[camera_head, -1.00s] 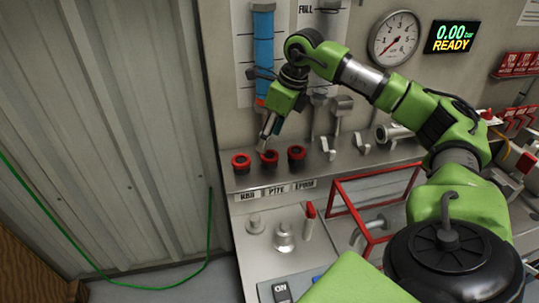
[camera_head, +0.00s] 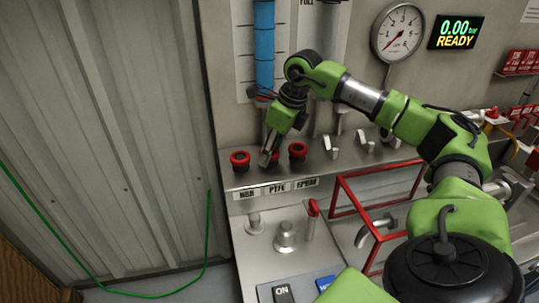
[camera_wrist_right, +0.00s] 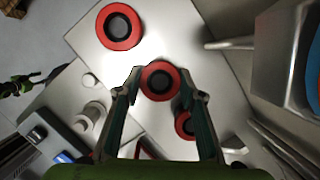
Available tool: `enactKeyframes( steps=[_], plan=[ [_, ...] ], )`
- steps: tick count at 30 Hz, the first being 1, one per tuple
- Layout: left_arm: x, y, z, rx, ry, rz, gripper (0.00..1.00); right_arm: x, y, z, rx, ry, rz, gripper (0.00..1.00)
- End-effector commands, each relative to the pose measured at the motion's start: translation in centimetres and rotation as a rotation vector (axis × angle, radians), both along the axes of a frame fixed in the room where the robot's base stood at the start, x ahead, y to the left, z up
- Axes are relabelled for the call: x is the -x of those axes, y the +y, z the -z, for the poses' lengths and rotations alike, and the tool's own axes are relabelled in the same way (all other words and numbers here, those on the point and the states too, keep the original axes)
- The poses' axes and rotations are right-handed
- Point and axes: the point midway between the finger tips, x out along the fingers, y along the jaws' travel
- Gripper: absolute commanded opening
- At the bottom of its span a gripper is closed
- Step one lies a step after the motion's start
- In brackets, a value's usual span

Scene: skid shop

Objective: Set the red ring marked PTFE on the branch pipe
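Three red rings with dark centres sit in a row on the steel shelf (camera_head: 228,180), above labels NBR, PTFE and EPDM. The ring over the PTFE label (camera_head: 276,188) is the middle one, mostly hidden behind my right gripper (camera_head: 268,158) in the head view. In the right wrist view this middle ring (camera_wrist_right: 160,68) lies between the open fingertips of my right gripper (camera_wrist_right: 160,88); I cannot tell whether they touch it. A grey bent pipe (camera_head: 372,232), possibly the branch pipe, sits inside a red frame. My left gripper is not in view.
The NBR ring (camera_head: 240,168) and EPDM ring (camera_head: 297,151) stand close on either side. Metal hooks (camera_head: 330,147) are to the right on the shelf. The red frame (camera_head: 343,200) surrounds the bent pipe. A gauge (camera_head: 398,33) and READY display (camera_head: 455,32) hang behind.

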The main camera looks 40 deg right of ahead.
Motion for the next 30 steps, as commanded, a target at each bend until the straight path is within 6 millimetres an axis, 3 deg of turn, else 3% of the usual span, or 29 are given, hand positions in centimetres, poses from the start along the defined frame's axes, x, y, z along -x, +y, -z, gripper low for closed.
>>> enactKeyframes(
  steps=[8, 30],
  plan=[
    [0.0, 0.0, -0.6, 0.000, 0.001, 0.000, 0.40, 0.0, 0.0, -0.7, 0.000, 0.000, 0.000, 0.21],
    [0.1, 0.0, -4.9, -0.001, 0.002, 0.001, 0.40, 0.0, 0.0, -5.9, 0.000, 0.000, 0.000, 0.21]
  ],
)
